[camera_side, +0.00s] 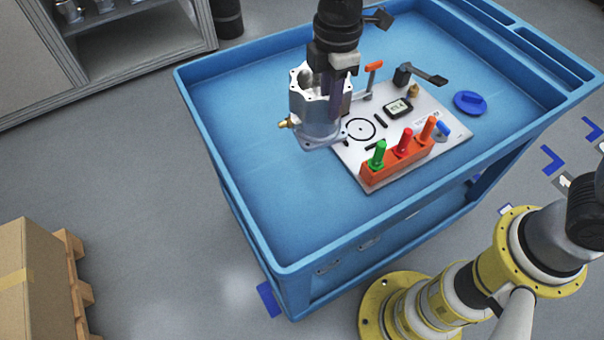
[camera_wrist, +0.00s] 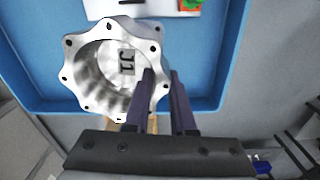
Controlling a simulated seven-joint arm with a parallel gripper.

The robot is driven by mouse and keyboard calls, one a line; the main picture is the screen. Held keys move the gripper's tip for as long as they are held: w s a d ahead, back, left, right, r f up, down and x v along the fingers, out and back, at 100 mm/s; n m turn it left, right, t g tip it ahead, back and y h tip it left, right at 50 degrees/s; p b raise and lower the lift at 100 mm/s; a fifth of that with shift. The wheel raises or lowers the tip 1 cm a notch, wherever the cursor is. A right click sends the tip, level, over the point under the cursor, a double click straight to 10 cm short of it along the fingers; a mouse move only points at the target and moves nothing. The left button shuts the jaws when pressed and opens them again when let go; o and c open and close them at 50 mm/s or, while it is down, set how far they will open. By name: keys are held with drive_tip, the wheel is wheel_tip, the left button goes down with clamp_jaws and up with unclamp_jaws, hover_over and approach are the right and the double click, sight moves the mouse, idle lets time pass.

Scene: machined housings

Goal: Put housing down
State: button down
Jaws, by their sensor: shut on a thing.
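The housing (camera_side: 316,112) is a silver machined cup with a scalloped flange, a square base plate and a brass fitting on its left side. My gripper (camera_side: 340,82) is shut on the housing's right wall in the side view. In the wrist view the housing (camera_wrist: 92,68) shows its open mouth and a "J1" mark inside, with the dark fingers (camera_wrist: 160,100) at its right rim. The housing is upright, over the blue cart top (camera_side: 265,185), left of the grey fixture plate (camera_side: 345,160). I cannot tell whether its base touches anything.
The plate carries a black circle mark (camera_side: 360,129), an orange block (camera_side: 398,162) with green, red and orange pegs, a small display (camera_side: 397,108) and clamps (camera_side: 420,74). A blue disc (camera_side: 470,102) lies at right. The cart's left and front are clear inside a raised rim.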

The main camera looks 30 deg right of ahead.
drive_tip(key=s+a+f+n, duration=0.1)
drive_tip(key=s+a, duration=0.1)
drive_tip(key=a, duration=0.3)
wheel_tip(320, 180, down, 9)
drive_tip(key=shift+s+f, duration=0.2)
drive_tip(key=shift+f, duration=0.15)
idle(0.3)
drive_tip(key=c, duration=0.8)
unclamp_jaws()
drive_tip(key=shift+s+d+f, duration=0.1)
drive_tip(key=shift+o, duration=0.2)
